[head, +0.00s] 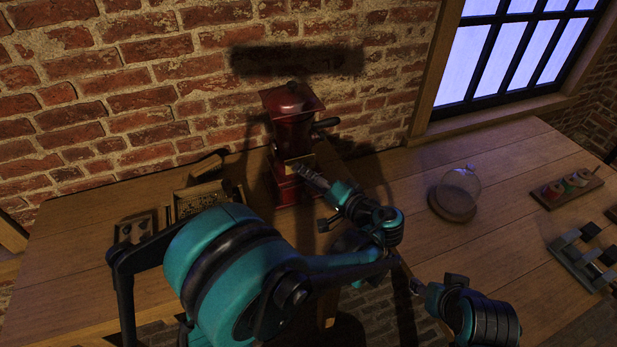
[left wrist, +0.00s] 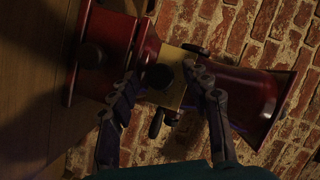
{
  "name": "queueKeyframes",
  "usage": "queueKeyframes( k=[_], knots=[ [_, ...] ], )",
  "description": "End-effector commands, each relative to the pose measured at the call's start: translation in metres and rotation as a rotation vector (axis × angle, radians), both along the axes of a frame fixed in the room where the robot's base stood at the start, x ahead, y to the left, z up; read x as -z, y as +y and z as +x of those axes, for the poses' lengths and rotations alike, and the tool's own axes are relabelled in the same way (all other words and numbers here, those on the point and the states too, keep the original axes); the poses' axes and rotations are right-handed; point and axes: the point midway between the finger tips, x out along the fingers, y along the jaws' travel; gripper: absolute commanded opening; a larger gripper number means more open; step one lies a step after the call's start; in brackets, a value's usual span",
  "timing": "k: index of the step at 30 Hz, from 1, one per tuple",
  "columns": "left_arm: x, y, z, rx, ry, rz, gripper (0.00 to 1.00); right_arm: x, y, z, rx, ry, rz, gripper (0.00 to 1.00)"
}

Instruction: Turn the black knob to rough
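A red grinder (head: 290,135) stands on the wooden table against the brick wall. In the left wrist view the red grinder (left wrist: 243,95) appears lying sideways. A brass plate (left wrist: 172,97) on its front carries a black knob (left wrist: 160,77). A second black knob (left wrist: 91,55) sits on the red base. My left gripper (head: 308,174) is in front of the grinder. In the left wrist view its fingers (left wrist: 162,80) are apart, one on each side of the black knob; contact is not clear. My right gripper (head: 414,287) is low at the front, away from the grinder; its fingers are too small to judge.
A black handle (head: 326,123) sticks out from the grinder's right side. Wooden boxes (head: 197,200) stand to its left. A glass dome on a wooden base (head: 452,205) and racks (head: 568,188) stand on the right table. The wood between grinder and dome is mostly clear.

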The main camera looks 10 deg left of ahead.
Motion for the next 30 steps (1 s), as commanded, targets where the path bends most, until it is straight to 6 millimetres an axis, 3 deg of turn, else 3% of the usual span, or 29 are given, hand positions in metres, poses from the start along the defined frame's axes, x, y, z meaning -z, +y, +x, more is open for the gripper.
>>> queueKeyframes(
  k=[5, 18, 30],
  knots=[
    [-0.001, -0.003, -0.002, 0.001, 0.0, 0.0, 0.48, 0.0, 0.0, 0.0, 0.0, 0.0, 0.0, 0.5],
    [-0.013, -0.055, -0.039, 0.003, -0.001, 0.0, 0.48, 0.0, 0.0, 0.0, 0.0, 0.0, 0.0, 0.5],
    [-0.014, -0.06, -0.043, 0.0, 0.0, 0.0, 0.48, 0.0, 0.0, 0.0, 0.0, 0.0, 0.0, 0.5]
  ],
)
